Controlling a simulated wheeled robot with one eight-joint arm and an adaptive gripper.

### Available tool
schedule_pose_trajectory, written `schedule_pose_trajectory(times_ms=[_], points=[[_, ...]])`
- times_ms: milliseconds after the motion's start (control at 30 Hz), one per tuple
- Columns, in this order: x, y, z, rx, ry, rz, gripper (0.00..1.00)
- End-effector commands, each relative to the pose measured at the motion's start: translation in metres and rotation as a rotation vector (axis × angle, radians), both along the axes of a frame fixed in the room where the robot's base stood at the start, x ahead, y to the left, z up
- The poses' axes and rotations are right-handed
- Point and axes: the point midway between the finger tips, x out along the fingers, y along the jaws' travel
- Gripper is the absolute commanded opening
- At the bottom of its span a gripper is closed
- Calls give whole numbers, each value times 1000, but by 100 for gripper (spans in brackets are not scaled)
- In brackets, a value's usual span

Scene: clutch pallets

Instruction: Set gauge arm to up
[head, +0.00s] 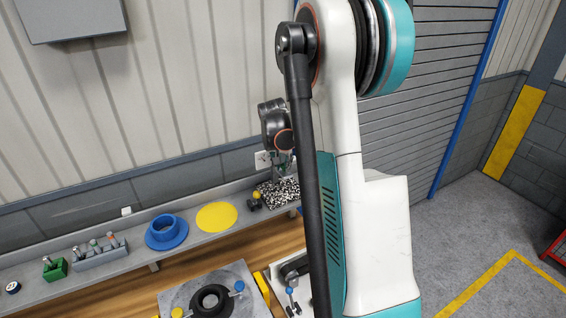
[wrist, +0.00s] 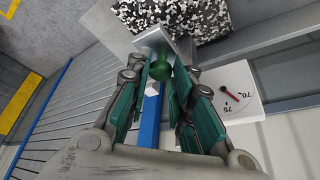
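In the wrist view a white dial plate (wrist: 235,93) with numbers and a red pointer (wrist: 232,97) lies right of my gripper (wrist: 162,76). A green ball-shaped knob (wrist: 159,70) shows at the fingertips, in front of a grey plate (wrist: 168,45). The fingers stand apart with a gap between the teal pads; whether they touch the knob I cannot tell. In the head view my gripper (head: 283,167) hangs at the back shelf, beside a pale plate (head: 262,160) on the wall. My arm hides much of the area there.
A speckled block (head: 278,192) and a yellow-and-black knob (head: 254,201) sit near my gripper. The shelf also holds a yellow disc (head: 216,216), a blue flanged ring (head: 167,232), a grey holder (head: 102,255) and a green block (head: 55,269). A grey pallet (head: 176,298) lies in front.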

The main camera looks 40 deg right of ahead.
Motion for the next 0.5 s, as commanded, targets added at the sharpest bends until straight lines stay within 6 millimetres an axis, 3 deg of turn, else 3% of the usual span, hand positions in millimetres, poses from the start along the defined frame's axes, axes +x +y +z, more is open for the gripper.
schedule_pose_trajectory(times_ms=[300,500], points=[[0,0,22,0,0,0,0],[0,0,23,-1,-2,0,0]])
